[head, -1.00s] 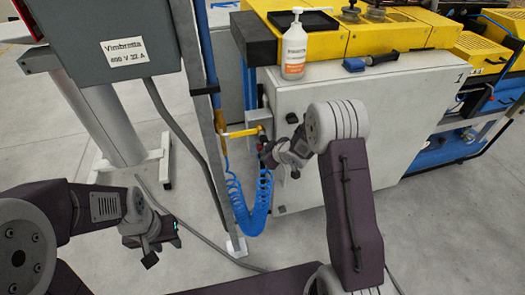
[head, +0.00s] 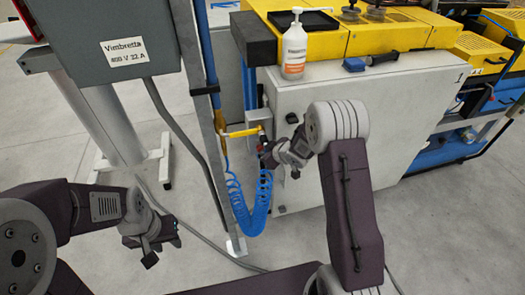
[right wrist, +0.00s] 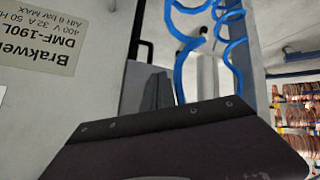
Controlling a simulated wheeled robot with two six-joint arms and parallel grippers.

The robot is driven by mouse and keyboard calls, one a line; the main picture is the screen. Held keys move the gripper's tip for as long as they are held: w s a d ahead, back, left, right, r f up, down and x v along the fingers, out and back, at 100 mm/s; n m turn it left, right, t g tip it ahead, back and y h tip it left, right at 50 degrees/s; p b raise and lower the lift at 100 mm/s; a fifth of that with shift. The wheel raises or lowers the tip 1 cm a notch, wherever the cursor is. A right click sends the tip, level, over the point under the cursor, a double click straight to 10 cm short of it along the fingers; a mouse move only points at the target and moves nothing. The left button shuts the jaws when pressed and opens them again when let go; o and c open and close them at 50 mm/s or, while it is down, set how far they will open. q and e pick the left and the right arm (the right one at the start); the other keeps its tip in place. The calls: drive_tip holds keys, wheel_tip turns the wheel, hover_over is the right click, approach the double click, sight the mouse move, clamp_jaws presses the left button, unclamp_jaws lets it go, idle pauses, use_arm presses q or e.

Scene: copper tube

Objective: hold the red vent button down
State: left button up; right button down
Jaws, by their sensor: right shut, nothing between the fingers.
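My right gripper (head: 266,156) is shut and empty, close to the front of the grey valve post beside the white cabinet. A small patch of red shows by its tip in the head view; I cannot tell whether this is the vent button or whether the gripper touches it. A yellow handle (head: 241,132) sits just above and left of the gripper. In the right wrist view the dark fingers (right wrist: 158,92) are together, and no red button shows there. My left gripper (head: 150,257) hangs over the floor at the lower left; its jaws are too unclear to read.
A coiled blue hose (head: 248,222) hangs below the handle, close to my right gripper. The white cabinet (head: 390,120) stands right behind it. A grey post (head: 206,130) stands left.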

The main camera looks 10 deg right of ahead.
use_arm(q)
drive_tip(key=shift+f, duration=0.1)
use_arm(e)
drive_tip(key=shift+w+a+r, duration=0.15)
drive_tip(key=shift+a, duration=0.1)
use_arm(q)
drive_tip(key=shift+w+f+b, duration=0.2)
drive_tip(key=shift+f+b, duration=0.4)
use_arm(e)
drive_tip(key=shift+s+a+f, duration=0.15)
drive_tip(key=shift+s+f, duration=0.3)
drive_tip(key=shift+f, duration=0.1)
drive_tip(key=shift+s+f, duration=0.1)
drive_tip(key=shift+f, duration=0.05)
use_arm(q)
drive_tip(key=shift+w+a+f+b, duration=0.15)
drive_tip(key=shift+f+b, duration=0.35)
drive_tip(key=shift+f, duration=0.1)
drive_tip(key=shift+w+a+f+b, duration=0.1)
drive_tip(key=shift+w+f+b, duration=0.05)
drive_tip(key=shift+f+b, duration=0.35)
use_arm(e)
drive_tip(key=s, duration=0.4)
drive_tip(key=shift+s+a, duration=0.1)
drive_tip(key=shift+s, duration=0.05)
